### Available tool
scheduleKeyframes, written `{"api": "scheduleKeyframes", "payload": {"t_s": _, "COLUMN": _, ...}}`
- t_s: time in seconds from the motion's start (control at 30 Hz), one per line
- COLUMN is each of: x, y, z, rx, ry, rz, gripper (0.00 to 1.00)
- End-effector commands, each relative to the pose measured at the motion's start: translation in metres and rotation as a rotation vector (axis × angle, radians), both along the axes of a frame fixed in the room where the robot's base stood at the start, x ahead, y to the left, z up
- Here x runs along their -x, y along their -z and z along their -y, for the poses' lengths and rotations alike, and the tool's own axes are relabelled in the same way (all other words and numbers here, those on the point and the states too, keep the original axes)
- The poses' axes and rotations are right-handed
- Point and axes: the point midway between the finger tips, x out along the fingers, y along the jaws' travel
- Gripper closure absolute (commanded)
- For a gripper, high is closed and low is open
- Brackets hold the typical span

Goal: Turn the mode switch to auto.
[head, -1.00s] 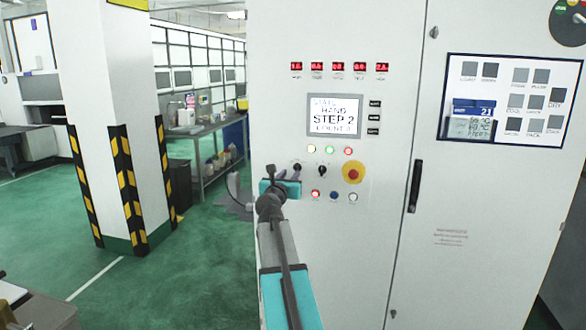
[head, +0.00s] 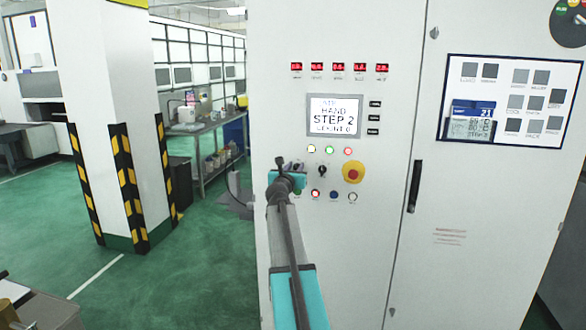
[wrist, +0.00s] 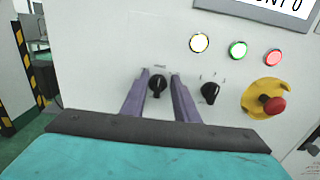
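Two black rotary knobs sit on the white cabinet front. The left knob (wrist: 157,86) is between the fingers of my gripper (wrist: 160,76) in the wrist view; its label is too blurred to read, so I cannot confirm it is the mode switch. The right knob (wrist: 210,93) stands free beside the right finger and also shows in the head view (head: 322,171). My gripper is open, with a gap visible on each side of the left knob. In the head view my arm mostly hides the left knob. The screen (head: 334,116) reads HAND and STEP 2.
A red emergency button on a yellow base (head: 353,172) is right of the knobs. Lamps (head: 330,150) sit above and more buttons (head: 334,196) below. A door handle (head: 414,186) is further right. A striped pillar (head: 128,130) stands left; green floor lies between.

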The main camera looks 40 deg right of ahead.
Motion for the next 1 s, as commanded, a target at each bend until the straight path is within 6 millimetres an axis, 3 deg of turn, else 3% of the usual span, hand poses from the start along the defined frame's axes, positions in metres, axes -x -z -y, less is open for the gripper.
{"api": "scheduleKeyframes", "payload": {"t_s": 0.43, "x": -0.002, "y": 0.0, "z": 0.004, "rx": 0.0, "ry": 0.0, "rz": 0.0, "gripper": 0.73}}
{"api": "scheduleKeyframes", "payload": {"t_s": 0.6, "x": -0.002, "y": 0.0, "z": 0.004, "rx": 0.0, "ry": 0.0, "rz": 0.0, "gripper": 1.0}}
{"api": "scheduleKeyframes", "payload": {"t_s": 0.73, "x": -0.002, "y": 0.0, "z": 0.004, "rx": 0.0, "ry": 0.001, "rz": 0.0, "gripper": 1.0}}
{"api": "scheduleKeyframes", "payload": {"t_s": 0.77, "x": -0.001, "y": 0.001, "z": -0.012, "rx": -0.001, "ry": -0.002, "rz": 0.0, "gripper": 1.0}}
{"api": "scheduleKeyframes", "payload": {"t_s": 1.0, "x": -0.003, "y": 0.0, "z": 0.003, "rx": -0.008, "ry": -0.001, "rz": 0.015, "gripper": 1.0}}
